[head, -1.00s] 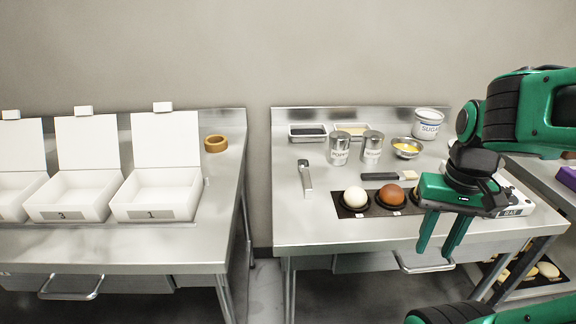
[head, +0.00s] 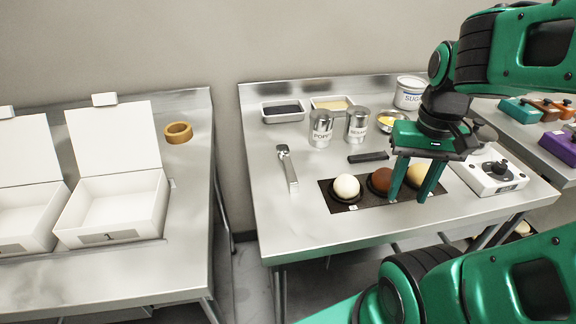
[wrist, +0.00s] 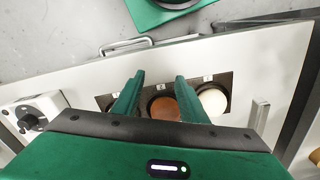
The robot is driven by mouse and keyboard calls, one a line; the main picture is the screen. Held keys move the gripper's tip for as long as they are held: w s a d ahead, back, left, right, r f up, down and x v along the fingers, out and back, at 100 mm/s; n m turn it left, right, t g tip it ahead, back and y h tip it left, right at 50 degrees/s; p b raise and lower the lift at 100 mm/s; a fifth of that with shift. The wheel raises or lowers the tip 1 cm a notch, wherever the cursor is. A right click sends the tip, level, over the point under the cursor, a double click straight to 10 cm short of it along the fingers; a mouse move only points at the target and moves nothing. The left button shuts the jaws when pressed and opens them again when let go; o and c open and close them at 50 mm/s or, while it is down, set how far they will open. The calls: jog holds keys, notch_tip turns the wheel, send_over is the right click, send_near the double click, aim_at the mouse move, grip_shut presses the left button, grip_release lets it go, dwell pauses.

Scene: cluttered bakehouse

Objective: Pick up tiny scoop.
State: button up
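A slim metal utensil (head: 288,167) with a wider far end lies on the left part of the right-hand steel table (head: 300,234); it looks like the small scoop, but its shape is too small to be sure. It also shows at the right in the wrist view (wrist: 260,113). My gripper (head: 407,200) is open and empty, fingers pointing down. It is to the right of the utensil, over the dark mat (head: 338,206) with balls. In the wrist view the fingers (wrist: 159,75) stand apart on either side of the brown ball (wrist: 165,109).
White (head: 346,187), brown (head: 380,181) and yellowish balls sit on the mat. Two shaker tins (head: 321,129), a bowl (head: 391,121), trays (head: 283,111) and a sugar tub (head: 410,93) stand behind. A black handle (head: 368,157) and a scale (head: 492,178) lie near my gripper. A gap separates the left table.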

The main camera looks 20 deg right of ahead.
jog(key=shift+n, duration=0.9)
jog(key=w+a+r, duration=0.1)
jog(key=w, duration=0.3)
jog(key=w+a+r, duration=0.2)
jog(key=w, duration=0.2)
jog(key=w+a+r, duration=0.1)
jog(key=w+a, duration=0.1)
jog(key=w, duration=0.2)
jog(key=shift+w+a+r, duration=0.15)
jog(key=shift+a+r, duration=0.05)
jog(key=w+a+r+n, duration=0.1)
jog(key=w+a+r, duration=0.1)
jog(key=w+a, duration=0.4)
jog(key=n, duration=0.1)
send_over(288, 163)
jog(key=f, duration=0.3)
jog(key=shift+w+f, duration=0.2)
jog(key=shift+w, duration=0.05)
jog(key=f, duration=0.5)
jog(key=shift+s, duration=0.3)
jog(key=shift+f, duration=0.7)
jog(key=shift+c, duration=0.3)
grip_shut()
